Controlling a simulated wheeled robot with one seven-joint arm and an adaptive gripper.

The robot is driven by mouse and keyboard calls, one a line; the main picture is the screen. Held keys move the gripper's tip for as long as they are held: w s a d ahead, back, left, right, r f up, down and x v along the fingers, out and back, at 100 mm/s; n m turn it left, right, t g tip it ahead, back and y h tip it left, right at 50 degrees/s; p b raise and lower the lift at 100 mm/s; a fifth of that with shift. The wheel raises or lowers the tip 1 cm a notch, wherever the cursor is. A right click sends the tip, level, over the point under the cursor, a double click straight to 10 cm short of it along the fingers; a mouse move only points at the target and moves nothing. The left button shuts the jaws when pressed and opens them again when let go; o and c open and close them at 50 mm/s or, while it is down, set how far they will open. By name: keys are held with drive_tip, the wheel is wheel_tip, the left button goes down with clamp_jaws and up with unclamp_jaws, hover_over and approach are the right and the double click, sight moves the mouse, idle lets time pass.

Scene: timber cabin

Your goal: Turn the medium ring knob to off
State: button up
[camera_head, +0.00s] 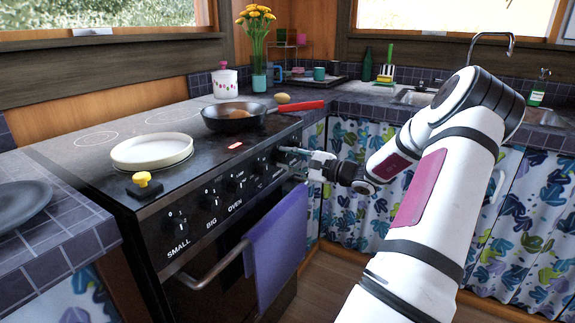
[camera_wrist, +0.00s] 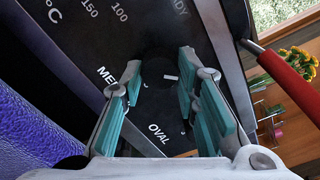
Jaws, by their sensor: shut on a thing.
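The medium ring knob (camera_wrist: 156,72) is dark and round with a short white mark, on the black stove panel beside the partly covered lettering "MED". My gripper (camera_wrist: 162,84) has its teal finger pads on either side of this knob and is shut on it. In the head view my gripper (camera_head: 286,158) is at the far end of the stove's front panel, and its fingers hide the knob there. The lettering "OVAL" shows below the knob in the wrist view; the right finger covers part of the panel there.
Other knobs, such as the one marked SMALL (camera_head: 176,218), line the panel. A purple towel (camera_head: 276,242) hangs on the oven handle (camera_head: 200,280). A pan (camera_head: 235,118) with a red handle (camera_head: 296,106) and a white dish (camera_head: 152,151) stand on the stove. A red light (camera_head: 236,146) glows.

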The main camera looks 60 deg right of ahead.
drive_tip(key=n+b, duration=0.4)
drive_tip(key=shift+f+n, duration=0.2)
drive_tip(key=shift+n, duration=0.1)
drive_tip(key=n+b, duration=0.3)
drive_tip(key=b, duration=0.1)
drive_tip(key=shift+r+b, duration=0.15)
drive_tip(key=shift+b, duration=0.25)
drive_tip(key=shift+n, duration=0.4)
drive_tip(key=o, duration=1.2)
drive_tip(key=shift+r, duration=0.1)
drive_tip(key=shift+c, duration=0.2)
drive_tip(key=shift+s, duration=0.15)
drive_tip(key=s+d, duration=0.1)
drive_tip(key=s, duration=1)
drive_tip(key=shift+s, duration=0.35)
